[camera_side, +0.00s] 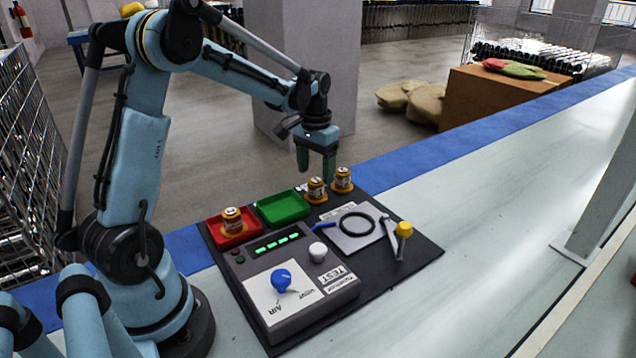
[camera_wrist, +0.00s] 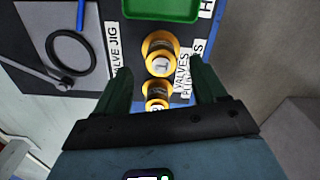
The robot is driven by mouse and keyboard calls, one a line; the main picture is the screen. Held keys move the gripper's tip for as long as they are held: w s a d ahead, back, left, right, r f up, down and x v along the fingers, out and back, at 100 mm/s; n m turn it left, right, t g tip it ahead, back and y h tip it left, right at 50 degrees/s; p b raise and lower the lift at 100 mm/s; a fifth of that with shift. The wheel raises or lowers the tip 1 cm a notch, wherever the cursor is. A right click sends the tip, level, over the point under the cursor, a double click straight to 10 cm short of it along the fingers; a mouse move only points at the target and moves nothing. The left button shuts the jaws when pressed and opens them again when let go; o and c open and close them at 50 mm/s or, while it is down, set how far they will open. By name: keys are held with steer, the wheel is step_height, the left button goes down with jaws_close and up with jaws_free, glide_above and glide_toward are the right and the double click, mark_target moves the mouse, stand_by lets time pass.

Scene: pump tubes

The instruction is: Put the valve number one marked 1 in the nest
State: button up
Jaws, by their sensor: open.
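Two orange-and-brown valves with white, marked tops stand side by side at the back of the black board; the left one (camera_side: 316,190) and the right one (camera_side: 342,179) are upright. In the wrist view they are the upper valve (camera_wrist: 160,52) and the lower valve (camera_wrist: 157,92). The upper one's mark looks like a 1, but I cannot read it surely. A third valve (camera_side: 232,220) stands in the red tray. My gripper (camera_side: 316,176) is open and empty, pointing down above the pair; its fingers (camera_wrist: 160,76) flank them in the wrist view.
A green tray (camera_side: 284,207) is empty beside the red tray (camera_side: 216,233). A grey plate (camera_side: 335,237) labelled VALVE JIG carries a black ring (camera_side: 358,225). A control box (camera_side: 300,318) with a blue knob (camera_side: 281,280) and a yellow-knobbed lever (camera_side: 404,230) are in front.

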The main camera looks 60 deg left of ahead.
mark_target(315, 180)
steer(key=shift+f, duration=1.95)
steer(key=shift+c, duration=0.2)
steer(key=shift+s, duration=0.1)
jaws_close()
